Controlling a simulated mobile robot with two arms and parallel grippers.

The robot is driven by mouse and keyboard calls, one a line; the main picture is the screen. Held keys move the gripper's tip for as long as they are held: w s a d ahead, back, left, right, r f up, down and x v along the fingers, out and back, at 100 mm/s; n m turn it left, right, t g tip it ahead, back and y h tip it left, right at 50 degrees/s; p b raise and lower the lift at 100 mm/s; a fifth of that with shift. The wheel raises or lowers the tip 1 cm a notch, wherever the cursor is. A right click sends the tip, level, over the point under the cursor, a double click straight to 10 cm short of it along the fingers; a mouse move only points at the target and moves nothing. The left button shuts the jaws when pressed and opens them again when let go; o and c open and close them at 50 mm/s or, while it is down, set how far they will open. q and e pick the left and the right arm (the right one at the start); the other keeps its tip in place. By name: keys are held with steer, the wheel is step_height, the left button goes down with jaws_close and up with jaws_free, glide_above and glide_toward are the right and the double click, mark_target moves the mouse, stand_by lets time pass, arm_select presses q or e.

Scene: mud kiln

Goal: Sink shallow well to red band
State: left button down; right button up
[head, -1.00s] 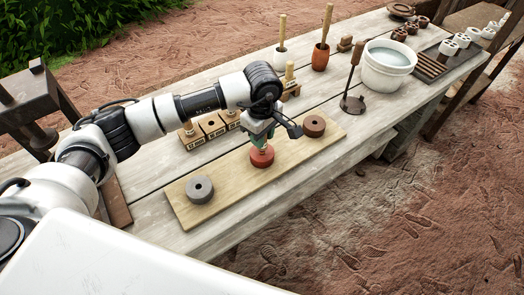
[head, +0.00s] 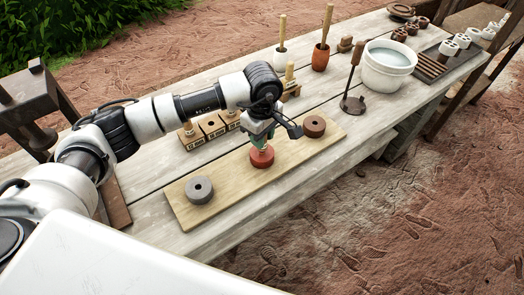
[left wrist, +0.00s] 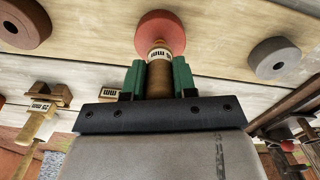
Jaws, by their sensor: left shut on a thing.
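A red clay disc (head: 262,157) lies in the middle of a pale wooden board (head: 228,178), between a grey disc (head: 199,190) and a brown disc (head: 314,126), each with a centre hole. My left gripper (head: 259,139) is above the red disc, pointing down. In the left wrist view its green fingers (left wrist: 159,78) are shut on a wooden peg tool (left wrist: 158,87) with a pale marked label. The tool's tip meets the middle of the red disc (left wrist: 160,30); its end is hidden, so its depth and any red band cannot be told. My right gripper is not in view.
Labelled wooden holders (head: 212,126) stand just behind the board. A white water bucket (head: 388,66), a brown upright-handled tool (head: 353,102) and an orange pot (head: 320,60) stand farther right. The front table strip is clear.

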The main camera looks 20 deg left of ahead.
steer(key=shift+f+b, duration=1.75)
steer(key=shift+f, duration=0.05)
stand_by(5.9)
